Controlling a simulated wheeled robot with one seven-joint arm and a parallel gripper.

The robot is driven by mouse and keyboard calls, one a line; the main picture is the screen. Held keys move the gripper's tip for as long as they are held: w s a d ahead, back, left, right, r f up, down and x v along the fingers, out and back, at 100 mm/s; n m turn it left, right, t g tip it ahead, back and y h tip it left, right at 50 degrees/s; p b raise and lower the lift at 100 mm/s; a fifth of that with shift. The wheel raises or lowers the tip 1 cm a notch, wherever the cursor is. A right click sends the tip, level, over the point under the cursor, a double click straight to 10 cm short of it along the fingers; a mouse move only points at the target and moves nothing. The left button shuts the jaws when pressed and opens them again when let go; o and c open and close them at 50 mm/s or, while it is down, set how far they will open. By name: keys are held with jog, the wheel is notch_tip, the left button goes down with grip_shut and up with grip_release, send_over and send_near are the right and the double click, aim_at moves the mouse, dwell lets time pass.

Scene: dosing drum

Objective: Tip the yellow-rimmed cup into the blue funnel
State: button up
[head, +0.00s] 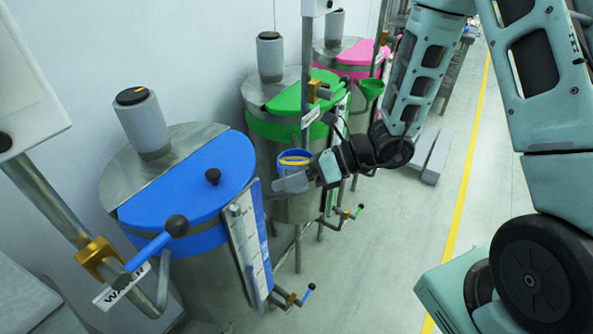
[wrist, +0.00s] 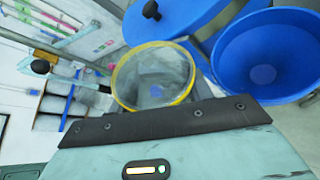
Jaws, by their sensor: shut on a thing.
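The yellow-rimmed cup (wrist: 121,88) is at the centre of the wrist view, just beyond the dark front edge of my gripper (wrist: 165,118). I look into its open mouth, which shows a grey inside with a small blue patch. My gripper is shut on the cup, though the fingers are largely hidden. The blue funnel (wrist: 257,60) is to the right of the cup, wide mouth showing, apart from the rim. In the head view, my gripper (head: 292,182) is right of the blue-lidded drum, with the yellow rim (head: 295,162) against blue beside it. Tilt is hard to judge.
The drum with a blue lid (head: 190,180) stands at left, with a blue-handled lever (head: 150,248). Drums with green (head: 290,122) and pink (head: 352,54) lids stand behind. A green funnel (head: 372,88) is near my arm.

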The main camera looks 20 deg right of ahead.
jog(key=f, duration=0.1)
jog(key=s+f+n+t+b, duration=0.1)
jog(key=a+f+n+b, duration=0.1)
jog(key=shift+s+f+h, duration=0.25)
jog(key=shift+f+h, duration=0.1)
jog(key=shift+h, duration=0.05)
jog(key=p, duration=0.2)
jog(key=shift+s+f+t+p, duration=0.1)
jog(key=shift+s+t+p, duration=0.05)
jog(key=shift+t+p, duration=0.2)
jog(key=shift+s+a+f+n+t+h+p, duration=0.35)
jog(key=shift+f+n+t+p, duration=0.2)
jog(key=shift+n+p, duration=0.25)
jog(key=shift+d+f, duration=0.15)
dwell(0.3)
